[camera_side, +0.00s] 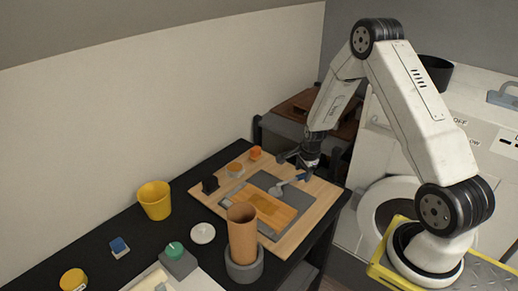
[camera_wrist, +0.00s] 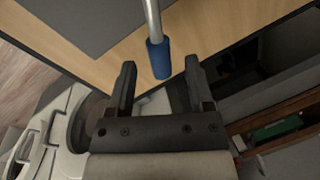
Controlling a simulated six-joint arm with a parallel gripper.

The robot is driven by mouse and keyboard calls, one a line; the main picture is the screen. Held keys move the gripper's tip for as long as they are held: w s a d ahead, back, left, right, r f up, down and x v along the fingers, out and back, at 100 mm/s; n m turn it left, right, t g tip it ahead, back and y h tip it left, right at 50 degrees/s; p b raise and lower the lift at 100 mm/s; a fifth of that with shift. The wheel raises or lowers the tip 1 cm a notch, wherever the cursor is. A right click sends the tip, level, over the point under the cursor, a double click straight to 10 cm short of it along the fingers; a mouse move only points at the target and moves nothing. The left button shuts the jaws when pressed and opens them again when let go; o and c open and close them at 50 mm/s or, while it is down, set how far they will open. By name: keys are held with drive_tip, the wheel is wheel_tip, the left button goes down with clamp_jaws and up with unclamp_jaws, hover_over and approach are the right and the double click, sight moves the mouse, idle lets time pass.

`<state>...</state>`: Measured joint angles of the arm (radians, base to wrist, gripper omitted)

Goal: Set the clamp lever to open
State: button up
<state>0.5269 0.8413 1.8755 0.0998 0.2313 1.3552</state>
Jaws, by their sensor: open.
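The clamp lever is a metal rod with a blue grip (camera_wrist: 158,58). In the side view its blue grip (camera_side: 303,178) lies near the right part of the wooden board (camera_side: 317,202), and the rod runs left to a pale pivot (camera_side: 276,190) on a grey plate. My gripper (camera_side: 296,167) is right above the lever's grip end. In the wrist view my gripper (camera_wrist: 160,64) is open, with the blue grip showing between its fingertips. I cannot tell whether either finger touches it. The pivot is out of the wrist view.
On the board are an orange block (camera_side: 255,153), an orange-and-grey knob (camera_side: 236,170) and a black block (camera_side: 210,185). A brown cylinder (camera_side: 242,234) stands in a grey ring in front. A yellow cup (camera_side: 155,201) stands left on the black table. A white appliance is at right.

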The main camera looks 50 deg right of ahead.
drive_tip(key=shift+w+f, duration=0.15)
drive_tip(key=shift+f, duration=0.55)
clamp_jaws()
drive_tip(key=shift+d, duration=0.1)
idle(1.0)
